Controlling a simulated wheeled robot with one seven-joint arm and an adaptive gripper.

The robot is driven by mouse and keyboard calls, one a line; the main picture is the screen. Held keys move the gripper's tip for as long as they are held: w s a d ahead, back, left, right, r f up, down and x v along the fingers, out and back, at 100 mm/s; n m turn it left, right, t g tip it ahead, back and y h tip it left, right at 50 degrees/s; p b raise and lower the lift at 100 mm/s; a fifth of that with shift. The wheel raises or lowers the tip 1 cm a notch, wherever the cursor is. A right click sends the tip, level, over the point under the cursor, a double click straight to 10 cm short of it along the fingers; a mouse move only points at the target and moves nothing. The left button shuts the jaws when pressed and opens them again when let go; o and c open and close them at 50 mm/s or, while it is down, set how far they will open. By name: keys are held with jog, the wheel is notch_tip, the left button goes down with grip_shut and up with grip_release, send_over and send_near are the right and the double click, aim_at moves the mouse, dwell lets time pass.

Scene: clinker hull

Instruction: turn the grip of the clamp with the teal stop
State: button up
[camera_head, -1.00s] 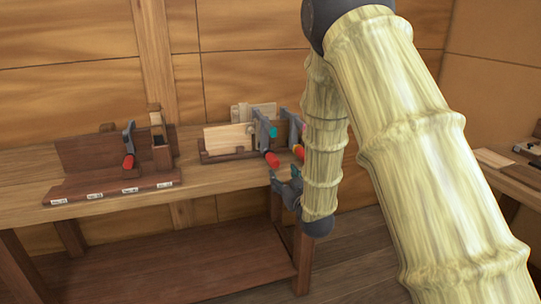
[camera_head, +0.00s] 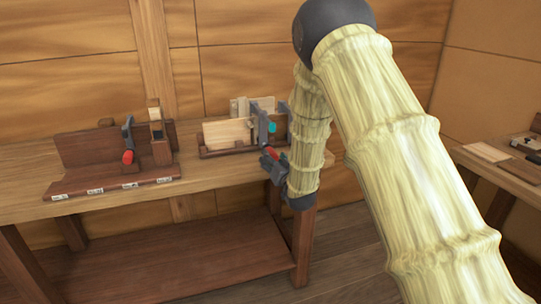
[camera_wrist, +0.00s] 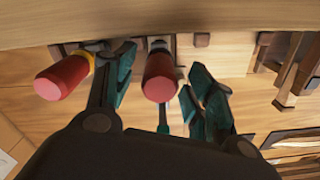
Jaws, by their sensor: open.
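The clamp with the teal stop (camera_head: 271,127) stands at the front of the small wooden rack on the bench. Its red grip (camera_wrist: 160,78) points toward the wrist camera and lies between my fingers in the wrist view. My gripper (camera_wrist: 163,70) is open, with a teal-padded finger on each side of that grip; I cannot tell if either touches it. In the head view my gripper (camera_head: 270,160) is at the bench's front edge and mostly covers the grip. A second red grip with a yellow collar (camera_wrist: 63,77) is just outside my left finger in the wrist view.
A second dark wooden rack with a label strip (camera_head: 115,186) and a red-gripped clamp (camera_head: 128,150) stands on the left of the bench (camera_head: 215,172). Another bench with boards (camera_head: 487,152) is at the far right. The bench between the racks is clear.

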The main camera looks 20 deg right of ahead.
jog(key=shift+w+a, duration=0.1)
jog(key=shift+w, duration=1.7)
jog(key=c, duration=1)
